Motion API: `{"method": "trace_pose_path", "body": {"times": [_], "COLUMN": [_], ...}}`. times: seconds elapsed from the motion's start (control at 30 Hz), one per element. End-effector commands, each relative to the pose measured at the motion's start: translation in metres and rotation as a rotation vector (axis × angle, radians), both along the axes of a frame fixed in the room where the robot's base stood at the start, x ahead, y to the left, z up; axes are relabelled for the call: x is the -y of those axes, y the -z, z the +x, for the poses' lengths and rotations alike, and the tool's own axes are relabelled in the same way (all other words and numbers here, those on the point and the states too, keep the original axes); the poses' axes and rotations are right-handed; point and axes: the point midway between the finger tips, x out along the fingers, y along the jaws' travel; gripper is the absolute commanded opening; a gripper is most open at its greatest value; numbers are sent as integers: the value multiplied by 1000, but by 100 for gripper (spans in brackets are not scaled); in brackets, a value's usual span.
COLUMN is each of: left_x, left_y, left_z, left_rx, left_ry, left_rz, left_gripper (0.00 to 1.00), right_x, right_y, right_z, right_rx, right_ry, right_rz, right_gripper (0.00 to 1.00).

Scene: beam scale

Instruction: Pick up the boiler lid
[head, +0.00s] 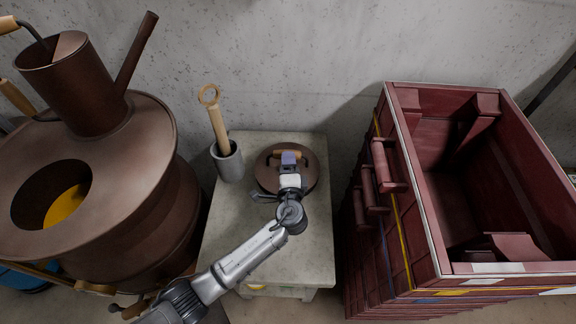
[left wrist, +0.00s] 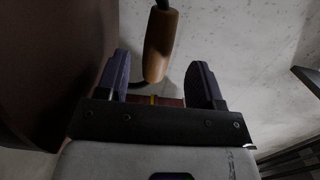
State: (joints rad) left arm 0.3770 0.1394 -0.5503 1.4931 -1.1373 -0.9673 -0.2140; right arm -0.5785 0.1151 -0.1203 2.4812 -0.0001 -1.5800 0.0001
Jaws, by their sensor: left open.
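The boiler lid (head: 267,179) is a round brown disc with a wooden handle (head: 279,153). It lies on the pale table beside the wall. My left gripper (head: 289,158) is over the lid at its handle, with its jaws open. In the left wrist view the wooden handle (left wrist: 160,45) shows between the two purple fingers of the left gripper (left wrist: 161,65), with gaps on both sides. The brown lid surface (left wrist: 50,50) fills the left of that view. The gripper and wrist hide part of the lid. My right gripper is not in view.
A brown boiler (head: 130,150) with a round opening stands at the left. A grey cup (head: 228,163) holding a wooden-handled tool stands left of the lid. A dark red crate (head: 412,230) stands right of the table (head: 235,240). The table's front is bare beside my arm.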

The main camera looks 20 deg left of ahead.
Motion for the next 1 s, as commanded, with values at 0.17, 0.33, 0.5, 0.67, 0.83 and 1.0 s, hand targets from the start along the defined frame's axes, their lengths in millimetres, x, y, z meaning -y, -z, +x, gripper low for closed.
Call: {"method": "trace_pose_path", "body": {"times": [0.17,0.33,0.5,0.67,0.83,1.0], "left_x": [-4,-11,-20,-25,-26,-25], "left_y": [0,0,2,3,3,3], "left_z": [8,22,42,53,55,54], "left_rx": [0,0,0,-1,-2,-2], "left_ry": [0,-3,-2,-1,-1,-1], "left_rz": [0,2,2,1,-1,-1], "left_gripper": [61,61,61,61,61,57], "right_x": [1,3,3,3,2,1], "right_y": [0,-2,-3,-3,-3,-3], "right_z": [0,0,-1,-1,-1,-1], "right_rx": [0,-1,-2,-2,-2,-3], "right_ry": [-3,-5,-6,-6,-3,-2], "right_rz": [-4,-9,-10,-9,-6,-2], "right_gripper": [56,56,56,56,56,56]}}
